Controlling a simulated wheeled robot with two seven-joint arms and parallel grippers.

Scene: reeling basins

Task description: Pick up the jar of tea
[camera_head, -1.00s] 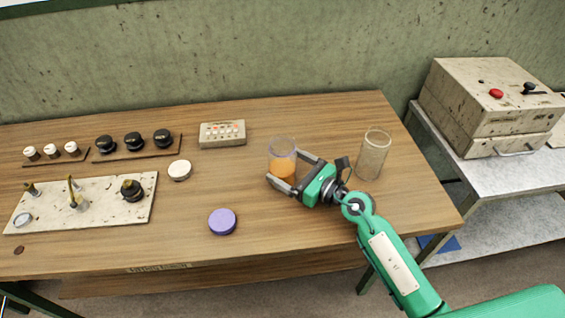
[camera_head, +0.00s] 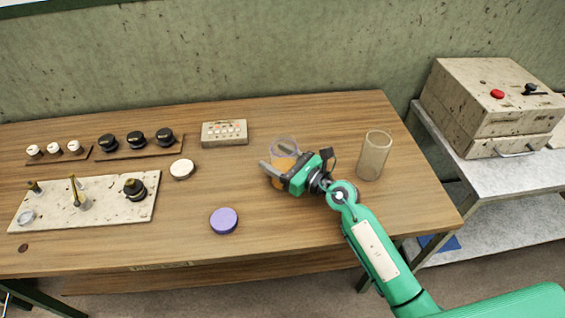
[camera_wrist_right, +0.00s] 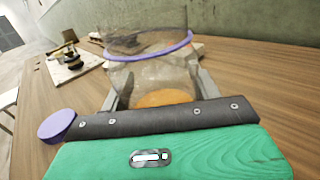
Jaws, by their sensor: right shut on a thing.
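The jar of tea (camera_head: 283,146) is a clear glass jar with orange contents low inside and a purple rim. It stands upright at the middle right of the table and also shows in the right wrist view (camera_wrist_right: 155,75). My right gripper (camera_head: 279,170) is shut on the jar, one finger on each side; in the right wrist view the fingers (camera_wrist_right: 155,92) flank the glass. The gripper body hides part of the jar in the head view. Whether the jar's base touches the table is hard to tell. My left gripper is not in view.
An empty glass jar (camera_head: 374,156) stands just right of my right gripper. A purple lid (camera_head: 223,221) and a white lid (camera_head: 182,169) lie to the left. A button box (camera_head: 224,133) sits behind. Several knobs and a fixture plate (camera_head: 108,209) fill the table's left side.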

